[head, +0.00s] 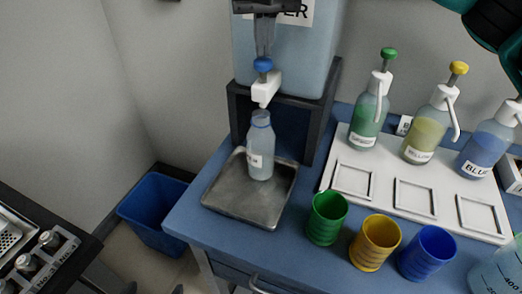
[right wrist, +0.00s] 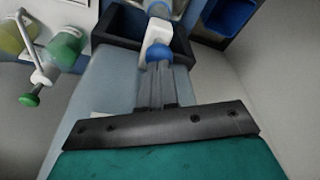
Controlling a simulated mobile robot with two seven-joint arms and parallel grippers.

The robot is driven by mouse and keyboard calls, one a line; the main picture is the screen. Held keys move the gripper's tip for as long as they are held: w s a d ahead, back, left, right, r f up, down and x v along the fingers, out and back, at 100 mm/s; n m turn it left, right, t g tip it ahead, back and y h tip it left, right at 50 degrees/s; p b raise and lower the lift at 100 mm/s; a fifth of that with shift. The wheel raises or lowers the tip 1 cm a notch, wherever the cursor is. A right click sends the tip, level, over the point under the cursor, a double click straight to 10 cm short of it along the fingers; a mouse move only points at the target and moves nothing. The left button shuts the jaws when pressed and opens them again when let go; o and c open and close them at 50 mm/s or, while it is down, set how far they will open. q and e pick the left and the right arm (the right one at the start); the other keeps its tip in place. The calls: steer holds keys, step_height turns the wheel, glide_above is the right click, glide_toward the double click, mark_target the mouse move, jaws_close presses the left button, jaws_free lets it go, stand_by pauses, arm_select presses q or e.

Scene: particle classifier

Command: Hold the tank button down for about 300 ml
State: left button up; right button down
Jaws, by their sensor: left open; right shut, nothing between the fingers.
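The large pale-blue water tank (head: 285,50) stands at the back, with a white tap (head: 265,88) topped by the blue tank button (head: 263,65). My right gripper (head: 263,54) is shut and empty, its fingertips at the top of the button and apparently touching it. The right wrist view shows the fingertips (right wrist: 160,66) against the blue button (right wrist: 158,53); how far it is pressed I cannot tell. A clear labelled bottle (head: 261,140) stands upright under the tap on a metal tray (head: 235,207). Its water level and any stream are unclear. My left gripper is not in view.
Green (head: 367,115), yellow (head: 428,130) and blue (head: 486,143) pump bottles stand on a white board (head: 393,165). Green (head: 326,218), yellow (head: 374,242) and blue (head: 427,253) cups stand in front. A measuring beaker (head: 497,270) is at lower right. A blue bin (head: 153,208) is on the floor.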

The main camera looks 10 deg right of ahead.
steer(key=shift+b+x, duration=0.4)
steer(key=shift+x, duration=0.5)
steer(key=shift+s, duration=0.25)
stand_by(6.8)
